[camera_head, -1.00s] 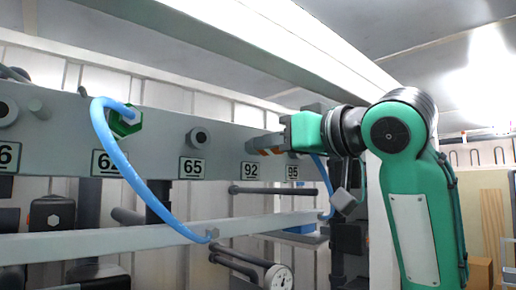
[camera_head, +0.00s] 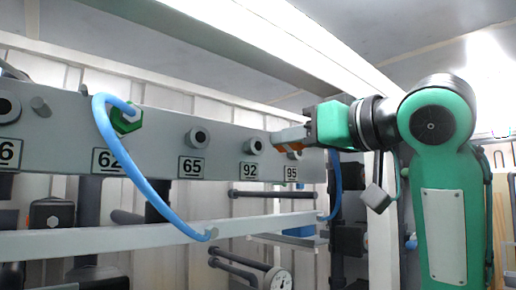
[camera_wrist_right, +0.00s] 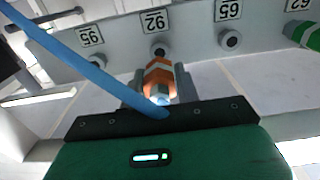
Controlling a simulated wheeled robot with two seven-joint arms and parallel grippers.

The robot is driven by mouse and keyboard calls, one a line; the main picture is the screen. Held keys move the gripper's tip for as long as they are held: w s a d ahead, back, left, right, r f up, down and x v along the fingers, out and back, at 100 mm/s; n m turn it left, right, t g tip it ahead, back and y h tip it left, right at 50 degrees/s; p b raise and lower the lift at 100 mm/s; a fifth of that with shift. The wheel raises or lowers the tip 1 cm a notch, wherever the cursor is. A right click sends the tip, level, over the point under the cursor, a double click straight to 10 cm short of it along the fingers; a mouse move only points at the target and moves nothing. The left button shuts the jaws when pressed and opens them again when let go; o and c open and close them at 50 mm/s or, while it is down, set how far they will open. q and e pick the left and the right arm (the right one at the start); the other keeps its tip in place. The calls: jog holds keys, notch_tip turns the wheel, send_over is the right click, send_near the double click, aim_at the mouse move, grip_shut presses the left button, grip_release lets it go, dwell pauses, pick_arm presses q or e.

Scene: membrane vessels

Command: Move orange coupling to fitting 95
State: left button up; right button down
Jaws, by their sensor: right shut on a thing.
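The orange coupling (camera_head: 294,148), orange with a white band, is held between the fingertips of my right gripper (camera_head: 290,138). In the wrist view the coupling (camera_wrist_right: 159,80) sits between the two grey fingers, with its blue hose (camera_wrist_right: 85,60) running off to the upper left. Fitting 92 (camera_head: 253,144) is bare, and the coupling is off it. The label 95 (camera_head: 291,173) shows below the gripper. Fitting 95 is largely hidden behind my gripper in the head view; in the wrist view fitting 95 (camera_wrist_right: 97,60) shows beside the hose. My left gripper is out of view.
A green coupling (camera_head: 127,119) with a blue hose (camera_head: 150,185) sits on fitting 62. Fitting 65 (camera_head: 197,139) is bare. The coupling's hose (camera_head: 335,185) hangs to the rail (camera_head: 140,238) below the panel. A gauge (camera_head: 278,279) and dark pipes are lower down.

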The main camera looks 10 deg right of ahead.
jog(key=shift+s+d, duration=0.25)
jog(key=shift+s, duration=0.1)
jog(key=shift+w, duration=0.1)
jog(key=shift+w+d+r, duration=0.1)
jog(key=shift+w+d, duration=0.1)
jog(key=w+d+p, duration=0.5)
jog(key=d+p, duration=0.2)
jog(key=d, duration=0.2)
jog(key=shift+d, duration=0.35)
jog(key=shift+w+a, duration=0.1)
jog(key=shift+w, duration=0.05)
jog(key=shift+p+x, duration=0.5)
jog(key=shift+x, duration=1.85)
jog(key=shift+w+a, duration=0.25)
jog(key=shift+w, duration=0.1)
